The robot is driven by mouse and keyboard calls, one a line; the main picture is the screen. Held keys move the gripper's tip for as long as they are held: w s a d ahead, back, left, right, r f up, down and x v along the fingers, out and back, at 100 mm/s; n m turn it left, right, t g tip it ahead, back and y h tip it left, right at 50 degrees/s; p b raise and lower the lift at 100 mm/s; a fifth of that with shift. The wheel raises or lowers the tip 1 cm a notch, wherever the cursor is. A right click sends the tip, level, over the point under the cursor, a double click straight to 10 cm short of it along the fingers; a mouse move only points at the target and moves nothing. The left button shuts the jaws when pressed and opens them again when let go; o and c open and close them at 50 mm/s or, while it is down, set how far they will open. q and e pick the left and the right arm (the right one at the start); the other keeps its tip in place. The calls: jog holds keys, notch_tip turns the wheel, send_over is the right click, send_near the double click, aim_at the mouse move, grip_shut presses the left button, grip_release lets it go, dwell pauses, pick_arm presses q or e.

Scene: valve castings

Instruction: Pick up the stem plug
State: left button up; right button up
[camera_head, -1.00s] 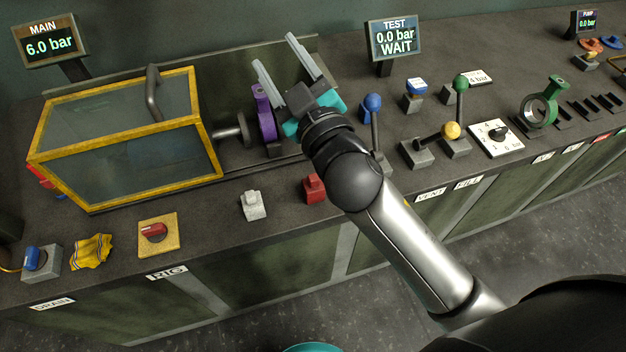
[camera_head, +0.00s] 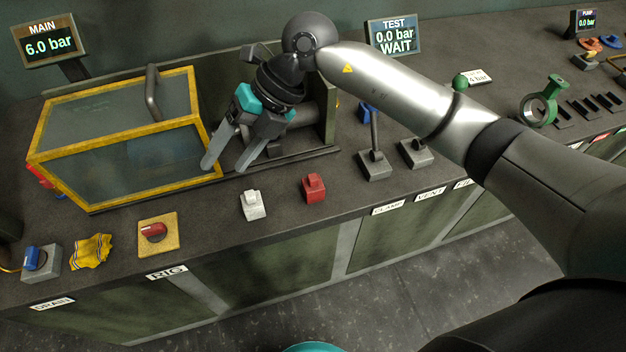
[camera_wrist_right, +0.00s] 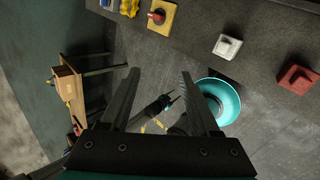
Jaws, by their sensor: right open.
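Two small knobbed blocks sit near the bench's front edge, a white one (camera_head: 253,205) and a red one (camera_head: 314,188). I cannot tell which, if either, is the stem plug. The right wrist view also shows the white block (camera_wrist_right: 228,46) and the red block (camera_wrist_right: 298,78). My right gripper (camera_head: 226,167) is open and empty, beside the yellow-framed box's right end, behind and left of the white block. Its fingers point down toward the front. A dark arm-like shape with thin prongs (camera_wrist_right: 165,103) in the wrist view may be my left gripper; its jaws are unclear.
The yellow-framed glass box (camera_head: 120,192) stands left of my right gripper. A yellow plate with a red knob (camera_head: 156,232) and a yellow cloth (camera_head: 92,251) lie left of the white block. Levers (camera_head: 375,162) stand to the right. Bare bench surrounds both blocks.

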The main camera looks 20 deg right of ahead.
jog(key=w+d+f+m+h, duration=0.1)
jog(key=w+d+h, duration=0.3)
jog(key=d, duration=0.5)
jog(key=m+h, duration=0.1)
jog(key=h, duration=0.3)
send_over(313, 176)
jog(key=shift+t, duration=0.3)
jog(key=f, duration=0.9)
jog(key=shift+s+d+f, duration=0.1)
jog(key=shift+d, duration=0.15)
jog(key=shift+a+f+b, duration=0.15)
jog(key=shift+f+b, duration=0.05)
jog(key=shift+f, duration=1.25)
jog(key=shift+a+f+b, duration=0.1)
jog(key=shift+f+b, duration=0.05)
jog(key=shift+f, duration=1.25)
grip_shut()
